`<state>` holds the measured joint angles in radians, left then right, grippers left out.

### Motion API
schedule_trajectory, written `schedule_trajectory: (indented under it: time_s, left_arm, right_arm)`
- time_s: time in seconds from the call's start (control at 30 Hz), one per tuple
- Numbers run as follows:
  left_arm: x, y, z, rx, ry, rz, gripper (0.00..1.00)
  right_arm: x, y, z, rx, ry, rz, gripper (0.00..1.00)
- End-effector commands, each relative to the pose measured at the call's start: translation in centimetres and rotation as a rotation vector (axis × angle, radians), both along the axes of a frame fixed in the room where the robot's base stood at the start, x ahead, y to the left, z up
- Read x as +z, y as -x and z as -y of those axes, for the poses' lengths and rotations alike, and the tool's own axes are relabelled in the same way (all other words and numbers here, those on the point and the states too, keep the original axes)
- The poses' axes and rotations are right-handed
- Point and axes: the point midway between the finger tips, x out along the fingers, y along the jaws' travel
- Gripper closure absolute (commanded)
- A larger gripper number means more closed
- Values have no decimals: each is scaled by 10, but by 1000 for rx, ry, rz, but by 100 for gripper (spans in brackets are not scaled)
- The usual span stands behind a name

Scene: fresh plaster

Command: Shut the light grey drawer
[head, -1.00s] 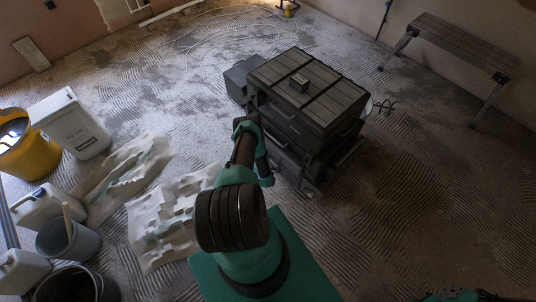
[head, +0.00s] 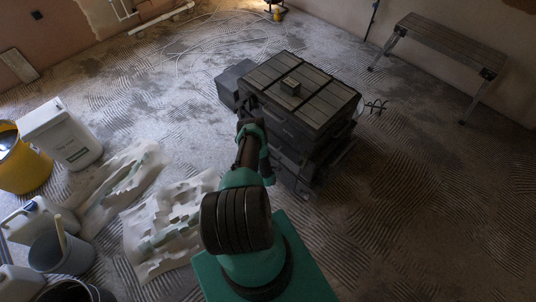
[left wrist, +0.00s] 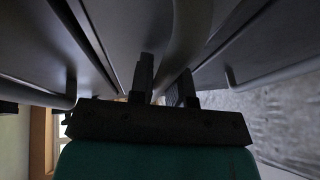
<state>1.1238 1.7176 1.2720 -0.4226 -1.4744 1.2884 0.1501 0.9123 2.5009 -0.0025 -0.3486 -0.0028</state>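A dark drawer cabinet (head: 300,83) with a ribbed top stands on the floor in the head view. Its drawer fronts and bar handles face front and right, in shadow. I cannot tell which drawer is the light grey one, or how far it stands out. My left arm reaches to the cabinet's near left side, and its gripper is not clear there. In the left wrist view, the left gripper (left wrist: 163,88) has its two fingers apart, close to grey drawer panels (left wrist: 110,30). A curved grey bar (left wrist: 187,35) runs down toward the gap between them. My right gripper is out of view.
A grey box (head: 235,82) adjoins the cabinet's left side. A bench (head: 440,45) stands at the back right. Crumpled sheets (head: 165,225), a white tub (head: 62,135), a yellow bucket (head: 22,170) and other buckets lie left.

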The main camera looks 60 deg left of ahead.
Motion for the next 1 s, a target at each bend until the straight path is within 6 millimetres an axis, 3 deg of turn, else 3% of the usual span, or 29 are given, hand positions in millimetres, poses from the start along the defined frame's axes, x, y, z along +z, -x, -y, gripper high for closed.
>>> schedule_trajectory:
  time_s: [0.47, 1.0]
  left_arm:
    - [3, 6, 5, -4, -3, 2, 76]
    - [18, 80, 64, 2, 2, -2, 76]
  right_arm:
    - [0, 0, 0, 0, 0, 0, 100]
    - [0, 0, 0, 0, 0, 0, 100]
